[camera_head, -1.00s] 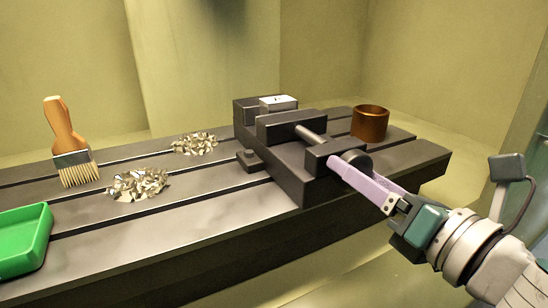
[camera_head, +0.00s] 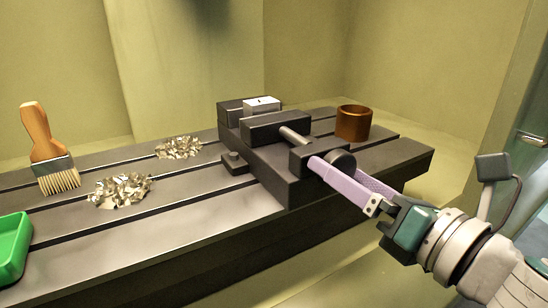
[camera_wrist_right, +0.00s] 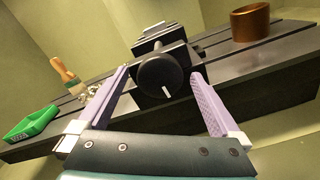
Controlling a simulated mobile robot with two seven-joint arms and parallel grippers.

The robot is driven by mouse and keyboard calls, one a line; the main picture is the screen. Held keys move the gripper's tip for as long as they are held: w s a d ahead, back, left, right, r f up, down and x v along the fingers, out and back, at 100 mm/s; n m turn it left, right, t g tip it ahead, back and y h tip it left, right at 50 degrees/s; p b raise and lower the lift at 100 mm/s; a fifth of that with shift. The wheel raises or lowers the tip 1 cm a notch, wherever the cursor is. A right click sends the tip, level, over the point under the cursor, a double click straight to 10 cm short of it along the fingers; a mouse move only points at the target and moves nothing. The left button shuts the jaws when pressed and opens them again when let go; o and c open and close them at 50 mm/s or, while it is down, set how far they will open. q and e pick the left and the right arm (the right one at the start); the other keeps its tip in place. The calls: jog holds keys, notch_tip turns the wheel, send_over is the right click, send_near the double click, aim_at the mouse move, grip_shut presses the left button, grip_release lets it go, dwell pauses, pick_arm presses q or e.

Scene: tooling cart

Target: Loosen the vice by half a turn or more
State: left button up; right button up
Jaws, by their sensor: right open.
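The dark grey vice (camera_head: 275,165) stands on the slotted table, with a pale marked block (camera_head: 262,104) between its jaws. A steel screw (camera_head: 293,137) runs toward a round dark knob (camera_head: 344,157) at its near right end. My right gripper (camera_head: 338,172) is open, its lilac fingers pointing at the vice. In the right wrist view the knob (camera_wrist_right: 160,76), with a white mark low on its face, shows between the two fingertips, with visible gaps on both sides. In the head view the near finger partly hides the knob. My left gripper is not in view.
A copper-coloured ring (camera_head: 353,123) stands behind the vice on the right. Two piles of metal chips (camera_head: 121,190), a brush (camera_head: 45,150) and a green tray (camera_head: 10,248) are to the left. The room in front of the table's edge is free.

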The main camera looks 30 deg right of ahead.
jog(key=s+b, duration=0.1)
jog(key=s, duration=0.8)
jog(key=shift+s+d, duration=0.15)
jog(key=shift+d, duration=0.25)
